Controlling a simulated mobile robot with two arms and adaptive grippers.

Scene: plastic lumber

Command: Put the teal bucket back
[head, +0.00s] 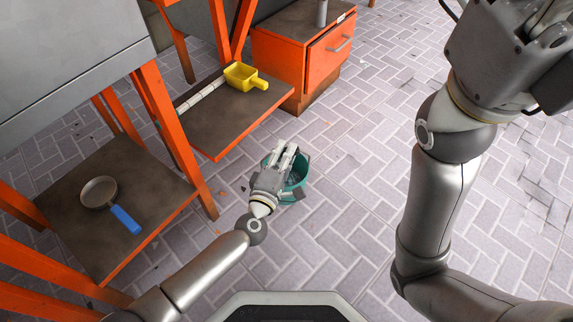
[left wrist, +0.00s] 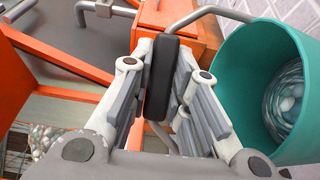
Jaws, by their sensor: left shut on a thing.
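The teal bucket (head: 301,187) is low over or on the brick floor in the head view, partly hidden by my left gripper (head: 284,160). In the left wrist view the bucket (left wrist: 245,75) is at the right, tilted in the picture, with shiny clear, rounded things inside. My left gripper (left wrist: 160,90) is shut on the black grip (left wrist: 161,75) of the bucket's metal handle. I cannot tell whether the bucket touches the floor. My right gripper (head: 510,50) is raised at the upper right of the head view; its fingers are not clear.
An orange-framed bench has a low shelf with a yellow scoop (head: 245,77) and a white ridged bar (head: 201,95). A nearer low shelf (head: 120,185) holds a pan (head: 99,192) with a blue handle. An orange drawer cabinet (head: 300,55) stands behind. Floor is clear at centre right.

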